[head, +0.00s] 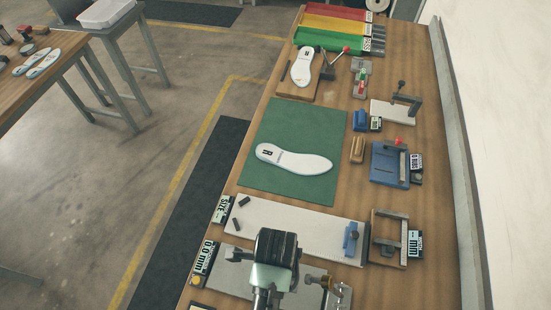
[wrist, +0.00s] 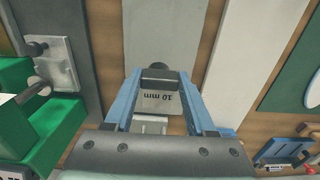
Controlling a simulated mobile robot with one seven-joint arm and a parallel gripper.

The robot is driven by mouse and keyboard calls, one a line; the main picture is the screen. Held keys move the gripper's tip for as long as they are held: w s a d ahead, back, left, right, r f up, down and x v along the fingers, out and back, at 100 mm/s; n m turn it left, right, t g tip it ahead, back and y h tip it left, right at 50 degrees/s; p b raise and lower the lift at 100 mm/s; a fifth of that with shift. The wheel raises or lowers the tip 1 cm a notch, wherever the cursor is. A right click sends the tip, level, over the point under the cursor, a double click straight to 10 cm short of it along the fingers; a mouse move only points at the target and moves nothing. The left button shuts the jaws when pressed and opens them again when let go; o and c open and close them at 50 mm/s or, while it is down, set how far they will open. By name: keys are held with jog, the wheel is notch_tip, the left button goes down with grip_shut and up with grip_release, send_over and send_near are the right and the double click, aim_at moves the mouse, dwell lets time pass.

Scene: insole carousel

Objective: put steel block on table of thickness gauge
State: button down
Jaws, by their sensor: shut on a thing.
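My gripper (wrist: 161,78) has two blue fingers and is shut on the steel block (wrist: 160,101), a grey piece marked "10 mm". A dark part with a round black knob shows between the fingertips. In the head view my arm hides the fingers and block. I hold the block over the grey plate (wrist: 165,28), which also shows left of my arm in the head view (head: 232,262). A "0.0 mm" display (head: 205,257) stands at its left end. I cannot tell for sure which fixture is the thickness gauge; its table is not clearly identifiable.
A white board (head: 290,226) with a blue slider (head: 351,240) lies beyond the grey plate. A wooden fixture (head: 388,240) with a "1 mm" display stands to its right. A green mat (head: 285,118) bears a white insole (head: 293,160). A green body (wrist: 45,130) stands close left of my gripper.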

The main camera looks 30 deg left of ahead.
jog(key=shift+f, duration=2.35)
jog(key=shift+f, duration=0.15)
jog(key=shift+c, duration=1.2)
grip_release()
notch_tip(320, 180, up, 12)
jog(key=shift+r, duration=0.2)
